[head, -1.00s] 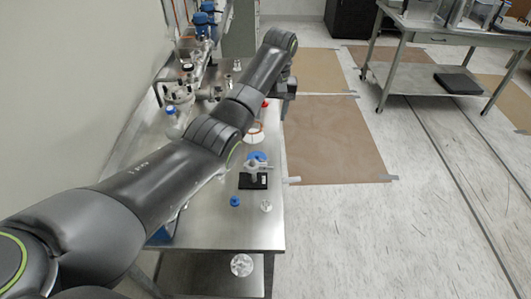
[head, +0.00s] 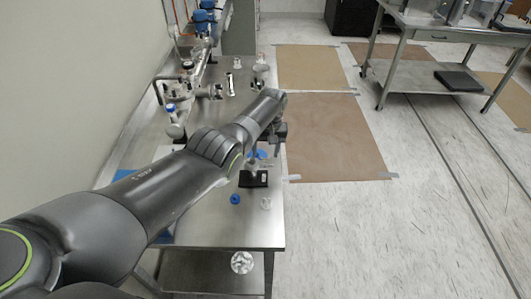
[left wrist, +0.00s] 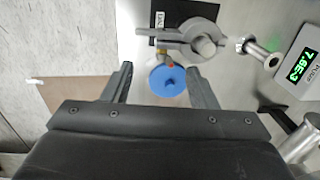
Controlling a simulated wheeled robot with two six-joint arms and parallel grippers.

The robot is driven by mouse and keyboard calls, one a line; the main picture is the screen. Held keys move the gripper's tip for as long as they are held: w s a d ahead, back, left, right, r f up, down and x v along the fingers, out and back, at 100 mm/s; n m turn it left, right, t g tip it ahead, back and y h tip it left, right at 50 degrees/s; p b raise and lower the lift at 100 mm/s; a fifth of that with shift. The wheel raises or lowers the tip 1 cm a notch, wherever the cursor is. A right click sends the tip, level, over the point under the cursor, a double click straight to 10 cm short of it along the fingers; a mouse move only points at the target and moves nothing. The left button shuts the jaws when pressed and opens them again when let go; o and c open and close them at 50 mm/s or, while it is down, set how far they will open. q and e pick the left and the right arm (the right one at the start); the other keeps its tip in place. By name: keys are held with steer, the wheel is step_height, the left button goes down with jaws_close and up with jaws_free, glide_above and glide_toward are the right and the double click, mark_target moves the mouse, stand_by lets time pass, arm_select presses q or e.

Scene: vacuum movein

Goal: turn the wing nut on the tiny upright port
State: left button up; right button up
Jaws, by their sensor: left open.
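A grey clamp (left wrist: 185,38) with a rounded knob-like end, which looks like the wing nut (left wrist: 205,47), sits at the top of the left wrist view. A black base (left wrist: 163,14) shows behind it. A blue round disc (left wrist: 167,81) lies beside the clamp, between my fingers in the picture. My left gripper (left wrist: 160,72) is open, with nothing seen held. In the head view the left gripper (head: 277,133) hangs just beyond the black base (head: 253,179). The clamp and port there are small and partly unclear. My right gripper is not in view.
A gauge with green digits (left wrist: 303,62) and a metal flange fitting (left wrist: 259,53) stand right of the clamp in the wrist view. A blue cap (head: 235,199) and a clear glass piece (head: 265,203) lie on the steel bench (head: 225,228). Glassware and pipework stand farther back.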

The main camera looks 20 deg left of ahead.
arm_select(q)
steer(key=shift+f, duration=0.4)
steer(key=c, duration=1)
steer(key=p, duration=0.1)
steer(key=h+p, duration=0.1)
steer(key=shift+s+a+r+h+p, duration=0.15)
steer(key=shift+a+r+h+p, duration=0.05)
steer(key=shift+a+h+p, duration=0.15)
steer(key=shift+a+f+t+h+p, duration=0.15)
steer(key=shift+t+h+p, duration=0.25)
steer(key=shift+h+p, duration=0.2)
steer(key=shift+s+a+f+h, duration=0.1)
steer(key=shift+a+f+h, duration=0.15)
steer(key=shift+h, duration=0.7)
steer(key=shift+t+h+b, duration=0.35)
steer(key=shift+t+h, duration=0.15)
steer(key=shift+h, duration=0.4)
steer(key=shift+a, duration=0.1)
